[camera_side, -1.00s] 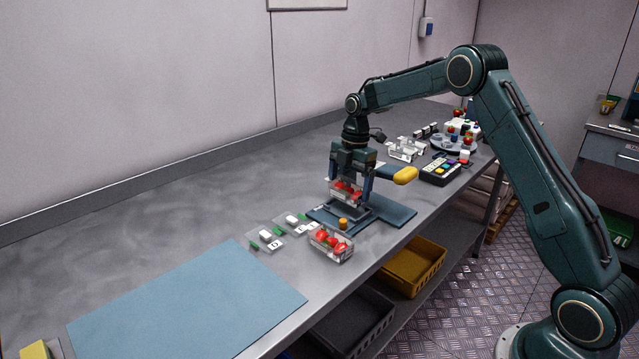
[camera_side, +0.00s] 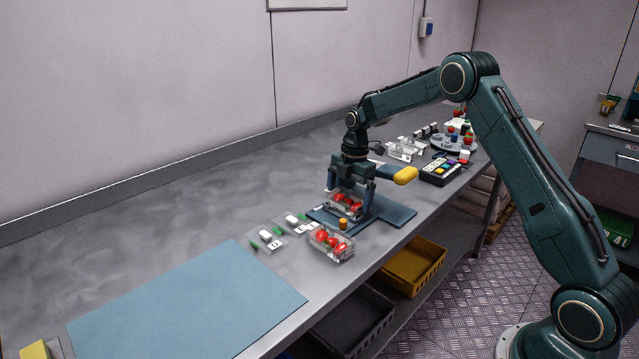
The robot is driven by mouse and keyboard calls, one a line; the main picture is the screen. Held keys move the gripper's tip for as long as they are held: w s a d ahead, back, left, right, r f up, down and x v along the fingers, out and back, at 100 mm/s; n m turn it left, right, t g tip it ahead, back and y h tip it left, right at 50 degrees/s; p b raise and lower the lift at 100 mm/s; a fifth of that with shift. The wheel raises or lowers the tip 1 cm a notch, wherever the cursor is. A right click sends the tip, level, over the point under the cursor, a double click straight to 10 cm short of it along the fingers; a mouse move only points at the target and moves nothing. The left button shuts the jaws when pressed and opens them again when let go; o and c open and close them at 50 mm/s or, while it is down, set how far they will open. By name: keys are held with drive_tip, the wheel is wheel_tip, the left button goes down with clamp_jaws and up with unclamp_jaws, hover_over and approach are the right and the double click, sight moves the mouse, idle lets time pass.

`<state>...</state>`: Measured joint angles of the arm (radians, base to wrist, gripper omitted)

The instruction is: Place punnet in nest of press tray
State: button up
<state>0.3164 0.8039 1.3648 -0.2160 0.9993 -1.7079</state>
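A clear punnet of red berries (camera_side: 345,205) is between the fingers of my gripper (camera_side: 350,196), low over the dark blue press tray (camera_side: 389,210). The fingers point down, one on each side of the punnet, and I see no clear gap between them and it. The punnet appears level and at the nest, which it mostly hides. I cannot tell whether it is fully seated. A yellow-ended handle (camera_side: 404,176) sticks out to the right beside my gripper, and a small orange knob (camera_side: 343,224) is at the tray's front.
A second berry punnet (camera_side: 331,244) stands close in front of the tray. Small clear lids or cards (camera_side: 266,240) lie to its left, then a light blue mat (camera_side: 190,305). A button panel (camera_side: 440,170) and clear racks (camera_side: 405,150) are behind right. The bench's back left is clear.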

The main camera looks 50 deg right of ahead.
sight(351, 198)
drive_tip(key=shift+r, duration=0.15)
wheel_tip(351, 198, up, 12)
drive_tip(key=d, duration=0.1)
drive_tip(key=shift+d, duration=0.2)
idle(0.4)
idle(0.5)
drive_tip(key=s+a+r+m+t, duration=0.1)
drive_tip(key=s+a+r+m, duration=0.45)
drive_tip(key=s, duration=0.25)
drive_tip(key=s+a+r+m+t, duration=0.2)
drive_tip(key=s+a+r+m, duration=0.2)
drive_tip(key=s+a+r, duration=0.3)
drive_tip(key=s+a+f+m+t, duration=0.1)
drive_tip(key=s+m, duration=0.1)
drive_tip(key=s, duration=0.5)
drive_tip(key=s+f+m+h, duration=0.1)
drive_tip(key=s+f+m, duration=0.1)
drive_tip(key=s, duration=0.4)
drive_tip(key=s+a+f+m+t, duration=0.1)
drive_tip(key=s+m, duration=0.3)
drive_tip(key=s, duration=0.3)
drive_tip(key=shift+s+a+f+t, duration=0.3)
drive_tip(key=shift+s+f, duration=0.05)
